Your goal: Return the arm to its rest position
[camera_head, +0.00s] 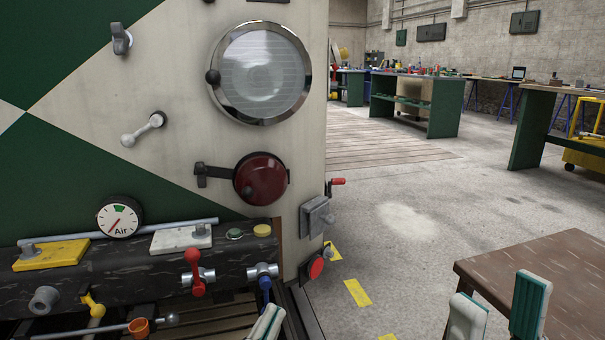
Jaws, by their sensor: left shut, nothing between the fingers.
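My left gripper (268,322) shows at the bottom edge, left of centre. Its pale fingertips with green pads are together, with nothing between them. It is in front of the tram's lower right corner, close in the picture to a blue-handled valve (265,278). My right gripper (501,292) shows at the bottom right. Its two fingers stand apart, empty, in front of a brown wooden table (555,270). Most of both arms is out of view.
The green and cream tram front (110,100) fills the left, with a round lamp (261,75), an air gauge (119,217), a red-handled valve (194,272) and a red button (316,267). Open concrete floor (400,215) lies right of it. Green workbenches (440,105) stand behind.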

